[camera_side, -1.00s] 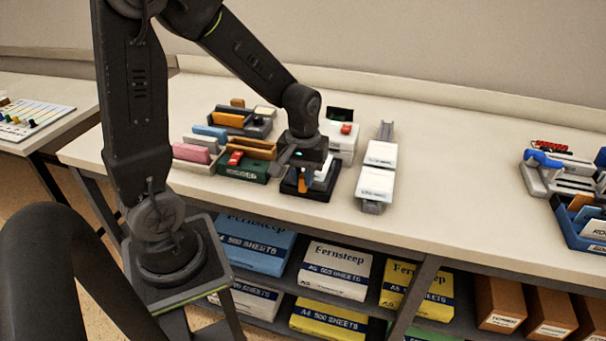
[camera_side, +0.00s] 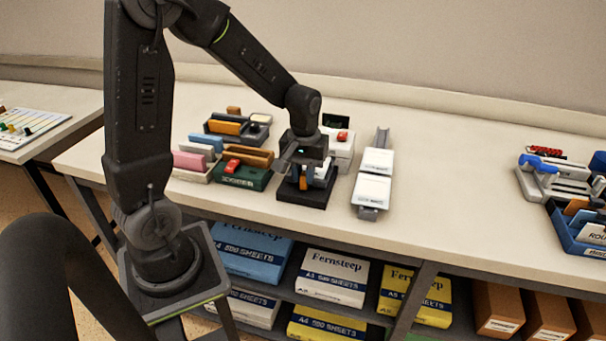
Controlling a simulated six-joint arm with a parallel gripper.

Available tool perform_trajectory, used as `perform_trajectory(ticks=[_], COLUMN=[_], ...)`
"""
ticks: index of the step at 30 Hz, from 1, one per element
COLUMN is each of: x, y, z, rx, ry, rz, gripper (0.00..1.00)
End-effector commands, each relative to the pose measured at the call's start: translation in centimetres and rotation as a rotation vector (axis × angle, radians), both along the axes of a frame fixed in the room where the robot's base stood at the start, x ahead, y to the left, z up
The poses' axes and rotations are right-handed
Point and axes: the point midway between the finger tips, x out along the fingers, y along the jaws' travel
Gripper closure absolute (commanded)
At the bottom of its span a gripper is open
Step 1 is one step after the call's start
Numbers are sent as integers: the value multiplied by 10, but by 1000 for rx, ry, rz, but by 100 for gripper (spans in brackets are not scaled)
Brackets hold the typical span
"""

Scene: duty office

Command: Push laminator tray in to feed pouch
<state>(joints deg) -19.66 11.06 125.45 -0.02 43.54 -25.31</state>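A white machine with a red button (camera_side: 341,141), which looks like the laminator, stands at the middle of the counter. A black tray-like base (camera_side: 303,197) lies in front of it, with a white part partly visible above it. My gripper (camera_side: 305,182) points down over this black base, close in front of the white machine. An orange and a blue patch show at its fingers. The fingertips are small and partly hidden, so I cannot tell whether they are open, or whether they touch the tray.
A white two-part device on a grey rail (camera_side: 372,188) stands close on the right. A green box (camera_side: 243,177) and other coloured holders crowd the left. A blue tray (camera_side: 577,237) lies far right. The counter (camera_side: 455,185) between is clear.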

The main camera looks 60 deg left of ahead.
Motion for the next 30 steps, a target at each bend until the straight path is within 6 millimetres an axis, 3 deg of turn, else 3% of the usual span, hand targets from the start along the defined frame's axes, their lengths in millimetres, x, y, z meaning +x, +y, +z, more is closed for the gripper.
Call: perform_trajectory(ticks=[8, 17, 23, 30], x=[0, 0, 1, 1], y=[0, 0, 0, 0], z=[0, 3, 32, 86], rx=[1, 1, 3, 3], ry=[-2, -2, -8, -8], rz=[0, 0, 0, 0], gripper=[55, 55, 55, 55])
